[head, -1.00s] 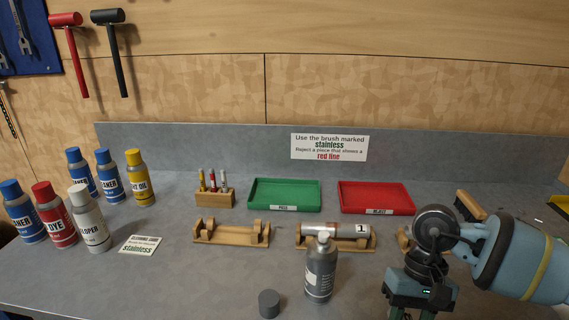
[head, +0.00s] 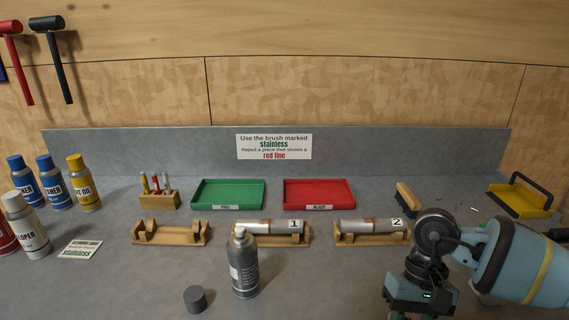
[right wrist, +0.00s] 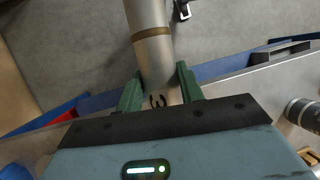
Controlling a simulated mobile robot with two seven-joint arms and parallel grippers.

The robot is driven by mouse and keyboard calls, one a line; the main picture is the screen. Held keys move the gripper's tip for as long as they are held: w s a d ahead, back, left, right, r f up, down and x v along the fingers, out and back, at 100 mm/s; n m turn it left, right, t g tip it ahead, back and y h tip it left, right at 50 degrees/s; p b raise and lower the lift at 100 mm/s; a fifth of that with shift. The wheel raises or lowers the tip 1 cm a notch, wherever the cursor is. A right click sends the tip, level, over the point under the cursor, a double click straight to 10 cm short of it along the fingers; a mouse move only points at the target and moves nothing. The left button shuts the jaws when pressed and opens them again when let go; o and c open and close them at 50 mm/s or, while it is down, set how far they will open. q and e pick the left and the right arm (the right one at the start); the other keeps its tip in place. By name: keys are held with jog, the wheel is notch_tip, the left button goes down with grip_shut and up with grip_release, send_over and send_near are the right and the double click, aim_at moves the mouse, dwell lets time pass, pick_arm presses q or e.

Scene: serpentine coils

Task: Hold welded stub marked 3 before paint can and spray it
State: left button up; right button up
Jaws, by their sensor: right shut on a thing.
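My right gripper (right wrist: 158,88) is shut on the welded stub marked 3 (right wrist: 150,35), a metal tube with a brownish weld band; the 3 shows between the green fingers. In the head view my right arm comes in at the right, with the gripper body (head: 420,293) at the bottom edge; its fingers and the stub are out of sight there. A grey spray can (head: 243,268) stands upright on the bench, left of that gripper and apart from it. Its print is too small to read. A dark grey cap (head: 195,299) lies beside it. My left gripper is not in view.
Stub 1 (head: 265,227) and stub 2 (head: 364,225) lie on wooden cradles; the left cradle (head: 171,238) is empty. Behind are a green tray (head: 228,206), a red tray (head: 319,206) and a brush (head: 406,198). Several cans stand at left. The front bench is mostly clear.

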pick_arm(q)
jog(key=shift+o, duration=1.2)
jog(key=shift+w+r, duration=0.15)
pick_arm(e)
jog(key=shift+r, duration=0.3)
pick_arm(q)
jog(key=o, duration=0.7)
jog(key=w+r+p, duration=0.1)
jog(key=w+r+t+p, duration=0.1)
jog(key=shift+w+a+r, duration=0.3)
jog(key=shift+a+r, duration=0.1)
pick_arm(e)
jog(key=shift+t, duration=0.6)
notch_tip(320, 180, up, 5)
jog(key=shift+w, duration=0.15)
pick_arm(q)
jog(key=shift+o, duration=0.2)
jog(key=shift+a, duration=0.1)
pick_arm(e)
jog(key=shift+a, duration=0.1)
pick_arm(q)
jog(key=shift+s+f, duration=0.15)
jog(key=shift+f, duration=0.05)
pick_arm(e)
jog(key=shift+f, duration=0.15)
